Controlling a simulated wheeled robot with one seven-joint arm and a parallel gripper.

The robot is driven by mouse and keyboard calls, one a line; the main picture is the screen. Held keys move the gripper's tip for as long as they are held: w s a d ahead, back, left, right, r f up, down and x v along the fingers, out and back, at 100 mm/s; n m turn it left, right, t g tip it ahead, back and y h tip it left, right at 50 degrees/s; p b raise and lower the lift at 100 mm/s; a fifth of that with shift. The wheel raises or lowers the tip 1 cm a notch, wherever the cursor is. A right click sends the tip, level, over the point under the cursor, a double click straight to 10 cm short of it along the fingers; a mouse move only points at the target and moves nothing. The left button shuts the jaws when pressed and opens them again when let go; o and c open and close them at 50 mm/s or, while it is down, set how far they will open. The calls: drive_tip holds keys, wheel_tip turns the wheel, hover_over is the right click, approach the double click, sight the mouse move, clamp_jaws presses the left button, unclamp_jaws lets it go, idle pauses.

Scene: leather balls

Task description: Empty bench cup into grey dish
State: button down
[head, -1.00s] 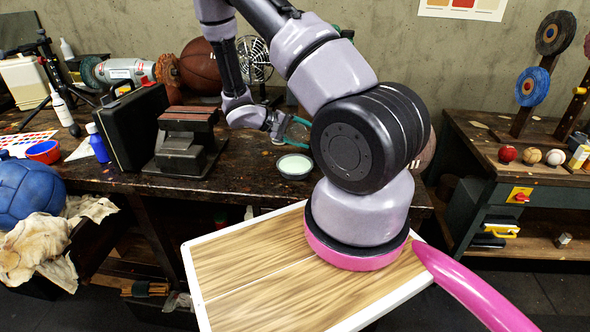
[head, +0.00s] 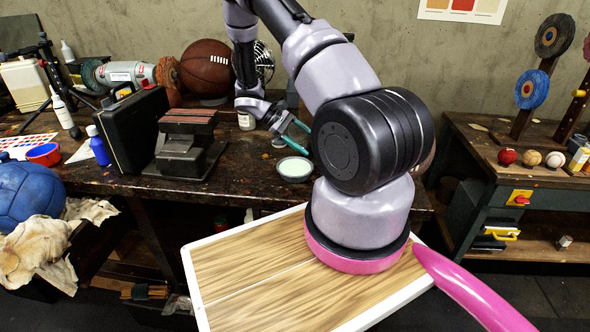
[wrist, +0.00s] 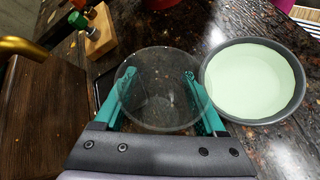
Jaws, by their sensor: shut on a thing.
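My gripper (wrist: 158,88) is shut on a clear, see-through cup (wrist: 160,118), with one teal finger on each side of it in the wrist view. I cannot make out any contents in the cup. The grey dish (wrist: 207,85) is just right of the cup in the wrist view, round, with a smooth pale green inside. In the head view the dish (head: 279,171) sits on the dark bench, just below and near my gripper (head: 299,136). The cup is hard to make out in the head view, and its exact tilt is unclear.
A vise-like metal block (head: 183,150) and a black case (head: 135,130) stand left of the dish on the bench (head: 235,165). A small jar (head: 246,121), a basketball (head: 207,68) and a fan are behind. A wooden block (wrist: 99,32) shows upper left in the wrist view.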

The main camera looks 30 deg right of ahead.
drive_tip(key=shift+w+d+f+n+g, duration=0.2)
drive_tip(key=shift+f+g, duration=0.1)
drive_tip(key=shift+f, duration=0.1)
drive_tip(key=shift+w+d+f+n+g, duration=0.1)
drive_tip(key=shift+w+f+n+g, duration=0.1)
drive_tip(key=shift+f+g, duration=0.15)
drive_tip(key=shift+w+d+r+n+g+y+b, duration=0.15)
drive_tip(key=shift+w+r+n+g+y+b, duration=0.1)
drive_tip(key=shift+r, duration=0.15)
drive_tip(key=shift+w+d+r+n+g+y+b, duration=0.15)
drive_tip(key=shift+r+n+g+y+b, duration=0.1)
drive_tip(key=shift+r, duration=0.15)
drive_tip(key=shift+w+d+f+n+g+y, duration=0.2)
drive_tip(key=shift+w+n+g+y, duration=0.1)
drive_tip(key=shift+n+g, duration=0.25)
drive_tip(key=shift+r, duration=0.1)
